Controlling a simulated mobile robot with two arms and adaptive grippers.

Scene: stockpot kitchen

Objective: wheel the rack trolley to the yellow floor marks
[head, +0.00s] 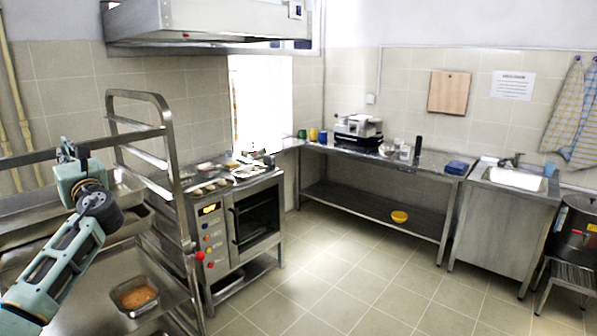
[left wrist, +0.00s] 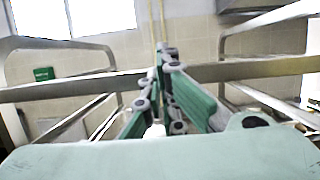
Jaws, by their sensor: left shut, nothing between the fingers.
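The rack trolley (head: 158,130) is a tall steel frame with rails and trays at the left of the head view. Its bars (left wrist: 260,68) cross the left wrist view. My left gripper (head: 67,150) is at the trolley's upper crossbar; its fingers are shut with nothing between them. In the left wrist view its fingertips (left wrist: 166,55) overlap the bar; I cannot tell whether they touch it. A deep pan with orange-brown food (head: 136,297) sits low in the trolley. My right gripper is not in view. No yellow floor marks show.
An oven (head: 240,235) stands just right of the trolley. A steel table (head: 375,160) runs along the back wall, with a sink unit (head: 505,215) and a stockpot (head: 577,235) on a low stand to the right. The tiled floor (head: 340,275) between is clear.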

